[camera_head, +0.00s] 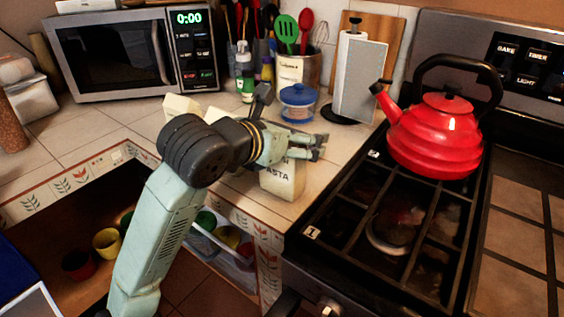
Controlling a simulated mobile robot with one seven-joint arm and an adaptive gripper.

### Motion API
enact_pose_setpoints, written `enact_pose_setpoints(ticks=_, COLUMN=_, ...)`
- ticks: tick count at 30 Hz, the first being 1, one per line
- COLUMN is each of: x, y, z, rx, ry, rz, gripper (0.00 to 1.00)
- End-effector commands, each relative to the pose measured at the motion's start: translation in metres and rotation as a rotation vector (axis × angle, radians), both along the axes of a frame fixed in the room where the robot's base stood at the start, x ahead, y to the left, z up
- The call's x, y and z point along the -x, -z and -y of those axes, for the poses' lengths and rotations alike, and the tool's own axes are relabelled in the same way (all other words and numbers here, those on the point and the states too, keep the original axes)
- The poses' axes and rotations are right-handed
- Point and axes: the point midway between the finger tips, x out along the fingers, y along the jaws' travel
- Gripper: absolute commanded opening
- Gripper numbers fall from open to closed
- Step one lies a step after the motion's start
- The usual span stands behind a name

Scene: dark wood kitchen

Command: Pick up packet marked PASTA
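The packet marked PASTA (283,182) is a cream-coloured packet standing near the front edge of the tiled counter, left of the stove. Only "ASTA" of its lettering shows; its upper part is hidden by my gripper (319,147). My gripper reaches over the packet from the left, and its fingertips point right, just past the packet's top right side. The fingertips look close to each other, with a small gap at most. Whether the fingers touch the packet cannot be seen.
A red kettle (437,132) stands on the black stove (350,205) to the right. A blue-lidded jar (298,103) and a paper towel roll (360,78) stand behind my gripper. A cream packet (181,106) stands behind my arm. An open cabinet (60,225) lies below.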

Motion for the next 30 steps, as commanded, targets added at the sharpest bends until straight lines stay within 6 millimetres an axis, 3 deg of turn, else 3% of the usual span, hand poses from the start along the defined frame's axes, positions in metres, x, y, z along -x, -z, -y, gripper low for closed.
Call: enact_pose_setpoints(ticks=30, x=0.0004, y=0.0008, z=0.0, rx=-0.001, ry=0.001, rz=-0.003, gripper=0.29)
